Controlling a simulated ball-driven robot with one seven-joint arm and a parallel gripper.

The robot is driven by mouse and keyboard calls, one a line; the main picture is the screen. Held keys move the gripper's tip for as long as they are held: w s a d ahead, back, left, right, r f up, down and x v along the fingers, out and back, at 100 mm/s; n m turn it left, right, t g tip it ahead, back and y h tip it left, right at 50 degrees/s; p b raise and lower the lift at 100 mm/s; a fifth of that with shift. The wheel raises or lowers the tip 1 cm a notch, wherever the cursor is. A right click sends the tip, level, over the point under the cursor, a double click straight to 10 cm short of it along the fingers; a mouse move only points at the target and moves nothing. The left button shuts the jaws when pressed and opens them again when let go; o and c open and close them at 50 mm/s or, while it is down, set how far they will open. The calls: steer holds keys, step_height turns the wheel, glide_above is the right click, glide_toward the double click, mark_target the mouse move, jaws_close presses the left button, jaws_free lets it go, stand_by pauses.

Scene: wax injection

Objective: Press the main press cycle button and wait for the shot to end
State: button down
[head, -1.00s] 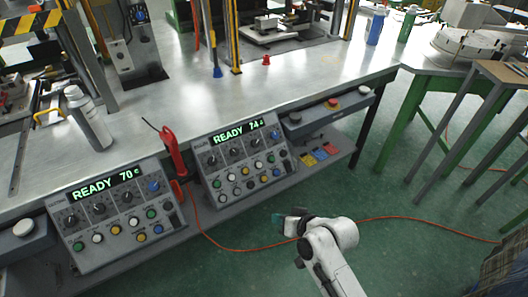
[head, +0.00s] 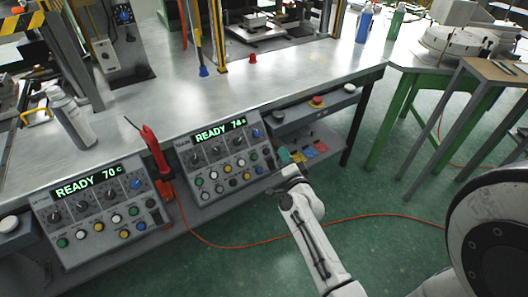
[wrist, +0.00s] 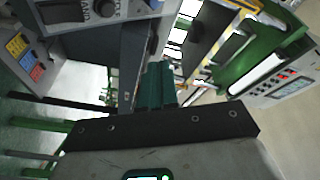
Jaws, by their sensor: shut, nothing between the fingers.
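Two control panels stand at the front of the bench. The right panel (head: 222,157) reads READY 74 and the left panel (head: 97,207) reads READY 70, each with several coloured buttons and knobs. No readable label shows which is the main press cycle button. My gripper (head: 284,157), with teal fingers, is shut and empty, in front of the bench below the bar. Its fingers also show in the wrist view (wrist: 158,85).
A red tool (head: 155,155) stands between the panels. An orange cable (head: 240,244) crosses the open green floor.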

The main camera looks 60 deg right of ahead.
mark_target(267, 151)
steer(key=shift+w+f, duration=0.1)
steer(key=shift+w+d+f+b, duration=0.6)
steer(key=shift+w+f+b, duration=0.2)
steer(key=shift+w+f, duration=0.1)
steer(key=shift+w+d+f+b, duration=0.55)
steer(key=shift+w+f+b, duration=0.2)
steer(key=shift+w+f, duration=0.2)
steer(key=shift+w+d+f+b, duration=0.6)
steer(key=shift+w+f+b, duration=0.2)
steer(key=shift+w+f, duration=0.1)
steer(key=shift+w+f, duration=0.1)
steer(key=shift+w+d+f, duration=0.15)
steer(key=shift+w+d, duration=0.05)
stand_by(0.4)
